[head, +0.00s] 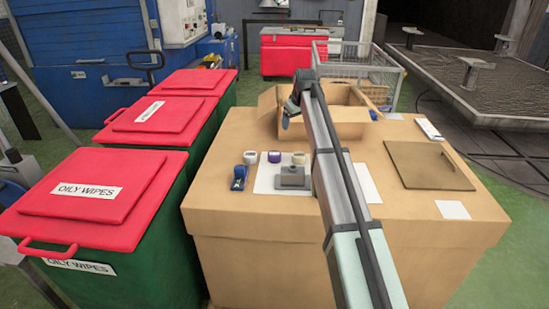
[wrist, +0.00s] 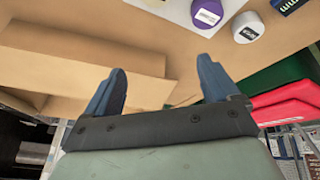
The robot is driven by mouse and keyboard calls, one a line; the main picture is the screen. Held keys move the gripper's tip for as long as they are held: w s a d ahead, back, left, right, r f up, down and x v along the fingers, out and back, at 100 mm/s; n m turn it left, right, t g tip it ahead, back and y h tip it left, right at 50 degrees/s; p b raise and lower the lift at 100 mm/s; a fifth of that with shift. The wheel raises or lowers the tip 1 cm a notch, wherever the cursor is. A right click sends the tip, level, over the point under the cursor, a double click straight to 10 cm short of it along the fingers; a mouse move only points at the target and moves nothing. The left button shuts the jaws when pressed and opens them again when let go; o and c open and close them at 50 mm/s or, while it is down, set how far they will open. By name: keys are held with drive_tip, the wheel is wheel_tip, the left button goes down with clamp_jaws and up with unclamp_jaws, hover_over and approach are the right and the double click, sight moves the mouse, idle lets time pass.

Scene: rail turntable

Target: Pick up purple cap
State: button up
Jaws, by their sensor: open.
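My gripper (head: 290,112) is beyond the caps in the head view, over the near left of the open cardboard box (head: 350,130). In the wrist view its two blue fingers (wrist: 165,85) are wide apart with nothing between them. The gripper is apart from the purple cap.
A grey block (head: 292,176) and a blue tape dispenser (head: 239,177) are close to the caps. A brown board (head: 425,165) lies at the right. Green bins with red lids (head: 110,190) stand along the table's left side. My arm hides part of the table's middle.

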drive_tip(key=s+a+f+g, duration=0.2)
drive_tip(key=s+a, duration=0.1)
drive_tip(key=a, duration=0.2)
hover_over(275, 154)
drive_tip(key=d, duration=0.1)
drive_tip(key=shift+y, duration=0.3)
drive_tip(key=f, duration=0.5)
drive_tip(key=s+f, duration=0.1)
drive_tip(key=f, duration=0.2)
drive_tip(key=shift+f, duration=0.15)
drive_tip(key=shift+x, duration=2.55)
drive_tip(key=shift+s+a, duration=0.1)
drive_tip(key=c, duration=1.1)
